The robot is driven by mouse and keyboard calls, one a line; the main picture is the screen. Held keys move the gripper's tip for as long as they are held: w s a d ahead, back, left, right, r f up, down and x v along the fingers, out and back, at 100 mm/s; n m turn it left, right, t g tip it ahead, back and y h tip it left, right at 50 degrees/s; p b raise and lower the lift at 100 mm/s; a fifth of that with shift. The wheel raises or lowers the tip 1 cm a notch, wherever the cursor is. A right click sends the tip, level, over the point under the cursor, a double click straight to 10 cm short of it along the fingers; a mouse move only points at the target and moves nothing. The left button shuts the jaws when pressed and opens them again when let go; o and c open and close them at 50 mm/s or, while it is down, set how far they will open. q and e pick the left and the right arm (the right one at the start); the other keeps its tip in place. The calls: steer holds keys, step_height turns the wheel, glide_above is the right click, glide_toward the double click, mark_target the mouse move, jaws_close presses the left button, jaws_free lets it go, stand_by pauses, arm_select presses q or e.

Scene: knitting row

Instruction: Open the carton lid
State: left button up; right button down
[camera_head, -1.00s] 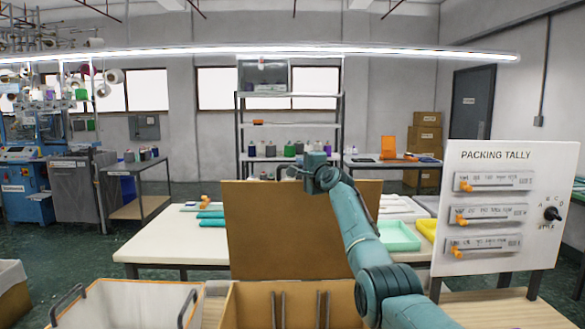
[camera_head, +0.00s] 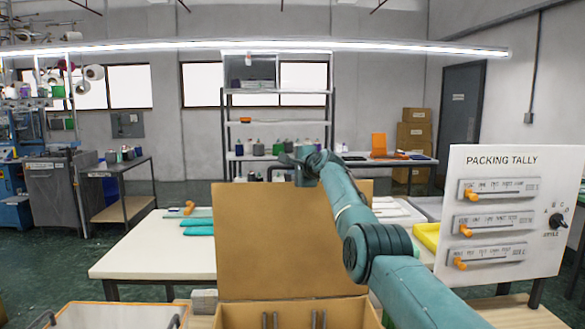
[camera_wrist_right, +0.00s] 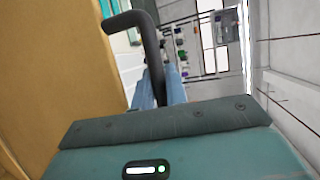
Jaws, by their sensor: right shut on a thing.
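The carton (camera_head: 238,317) stands at the bottom centre of the head view, open at the top. Its brown lid (camera_head: 262,245) stands roughly upright at the carton's far edge. My right gripper (camera_head: 287,163) is at the lid's top edge, on its far side. The exact contact is partly hidden. My left gripper is not in view.
A white table (camera_head: 150,250) with teal folded items (camera_head: 197,226) stands behind the lid. A packing tally board (camera_head: 505,235) is at right. A white bin (camera_head: 115,315) with dark handles is left of the carton. Grey dividers (camera_head: 268,320) stand inside the carton.

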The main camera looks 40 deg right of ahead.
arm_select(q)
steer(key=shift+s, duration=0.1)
arm_select(e)
steer(key=c, duration=1.7)
jaws_free()
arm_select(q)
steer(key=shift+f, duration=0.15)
arm_select(e)
steer(key=shift+s, duration=0.1)
